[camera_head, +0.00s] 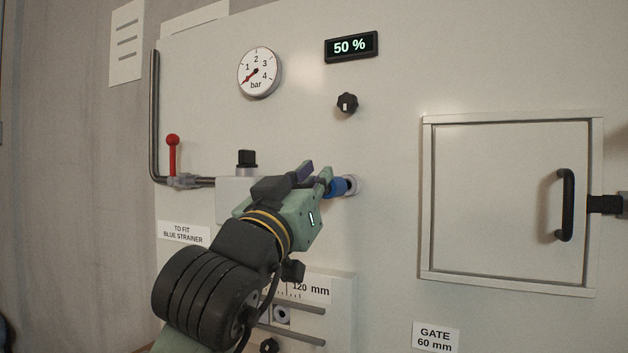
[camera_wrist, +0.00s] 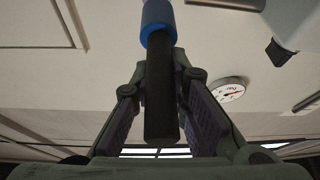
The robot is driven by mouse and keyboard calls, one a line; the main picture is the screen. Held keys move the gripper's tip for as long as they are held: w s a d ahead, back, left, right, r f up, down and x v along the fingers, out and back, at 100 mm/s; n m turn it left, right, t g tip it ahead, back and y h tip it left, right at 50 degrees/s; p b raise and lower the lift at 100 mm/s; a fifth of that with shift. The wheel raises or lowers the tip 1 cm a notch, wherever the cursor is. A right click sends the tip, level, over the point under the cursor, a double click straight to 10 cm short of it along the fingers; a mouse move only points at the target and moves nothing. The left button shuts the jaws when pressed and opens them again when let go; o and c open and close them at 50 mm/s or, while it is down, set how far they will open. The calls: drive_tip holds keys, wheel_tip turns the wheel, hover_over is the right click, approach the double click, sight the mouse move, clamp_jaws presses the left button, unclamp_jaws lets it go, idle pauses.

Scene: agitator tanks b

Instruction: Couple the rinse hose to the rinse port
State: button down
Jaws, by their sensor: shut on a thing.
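The rinse hose ends in a blue collar (camera_head: 339,187), which meets a pale round port (camera_head: 353,185) on the panel, probably the rinse port. I cannot tell how deeply it is seated. My gripper (camera_head: 319,180) is just left of the collar, pointing at the panel. In the wrist view, the blue collar (camera_wrist: 158,22) is at top centre, with a dark hose piece (camera_wrist: 160,95) behind it. My gripper (camera_wrist: 163,76) is shut on this dark piece, with a finger on each side. In the head view, my gripper hides most of the hose.
A pipe with a red-handled valve (camera_head: 172,155) is at left. A pressure gauge (camera_head: 259,73), a 50 % display (camera_head: 351,47) and a black knob (camera_head: 347,103) are above. A hatch with a black handle (camera_head: 566,205) is at right. A scale box (camera_head: 343,300) is below my gripper.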

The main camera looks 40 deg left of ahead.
drive_tip(key=shift+w, duration=0.45)
drive_tip(key=shift+w+a, duration=0.1)
drive_tip(key=shift+w+r, duration=0.1)
drive_tip(key=shift+w+a, duration=0.15)
drive_tip(key=shift+w, duration=0.05)
idle(0.3)
drive_tip(key=shift+s, duration=0.15)
